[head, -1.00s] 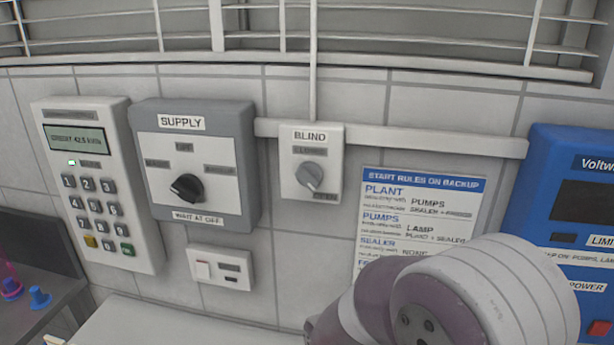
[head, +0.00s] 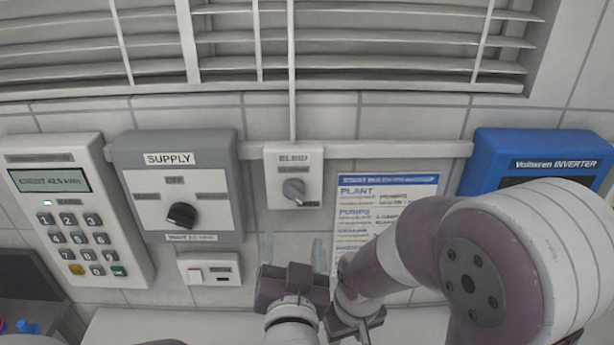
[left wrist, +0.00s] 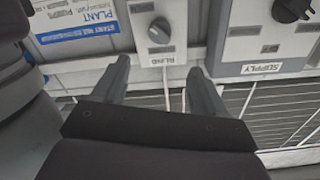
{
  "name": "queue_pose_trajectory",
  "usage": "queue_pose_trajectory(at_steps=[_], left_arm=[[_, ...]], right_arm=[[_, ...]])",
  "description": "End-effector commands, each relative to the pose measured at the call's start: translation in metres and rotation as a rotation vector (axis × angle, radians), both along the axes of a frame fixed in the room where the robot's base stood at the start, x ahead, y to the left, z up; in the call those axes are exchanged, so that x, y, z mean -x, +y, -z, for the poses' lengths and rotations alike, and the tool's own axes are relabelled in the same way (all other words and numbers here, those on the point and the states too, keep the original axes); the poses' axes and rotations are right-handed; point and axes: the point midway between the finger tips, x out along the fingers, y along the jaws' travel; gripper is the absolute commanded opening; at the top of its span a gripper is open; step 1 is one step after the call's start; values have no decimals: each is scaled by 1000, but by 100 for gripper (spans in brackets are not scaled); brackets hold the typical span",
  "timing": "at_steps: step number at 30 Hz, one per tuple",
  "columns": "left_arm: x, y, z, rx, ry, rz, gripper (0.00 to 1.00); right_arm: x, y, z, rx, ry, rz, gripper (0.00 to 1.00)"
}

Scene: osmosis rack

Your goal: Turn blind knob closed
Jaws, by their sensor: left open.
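The blind knob (head: 293,189) is a grey dial on a small white panel (head: 272,163) on the wall. Its pointer aims down and to the right, toward the lower label; another label sits above the dial. In the left wrist view the knob (left wrist: 159,31) shows upside down, just beyond the fingers. My left gripper (head: 295,252) is open and empty, below the panel, its fingertips apart from the knob. The gap between its fingers also shows in the left wrist view (left wrist: 158,82). A dark wrist part of mine beside it may belong to the right gripper; its jaws are unclear.
Left of the blind panel are the grey supply box (head: 229,178) and a keypad (head: 118,212). A small switch plate (head: 209,269) lies below. A rules sheet (head: 388,179) and a blue inverter (head: 484,155) are to the right. Blind slats (head: 390,62) hang above. My arm covers the lower right.

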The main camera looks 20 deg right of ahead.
Motion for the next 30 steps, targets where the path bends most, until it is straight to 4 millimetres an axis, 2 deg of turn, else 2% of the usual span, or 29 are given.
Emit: queue_pose_trajectory(at_steps=[9, 15, 20, 27, 29, 30], left_arm=[[-74, -18, -3, -2, 2, -7, 72], [-107, -29, -1, 1, 1, -3, 72], [-117, -32, 1, 1, 1, -2, 72], [-118, -32, 2, 1, 1, -1, 72], [-118, -33, 2, 1, 1, -1, 56], [-118, -33, 2, 1, 1, -1, 43]], right_arm=[[0, 0, -32, 0, 0, 0, 43], [0, 0, -45, 0, 0, 0, 43], [0, 0, -47, 0, 0, 0, 43], [0, 0, -46, 0, 0, 0, 43], [0, 0, -46, 0, 0, 0, 43], [0, 0, -46, 0, 0, 0, 43]])
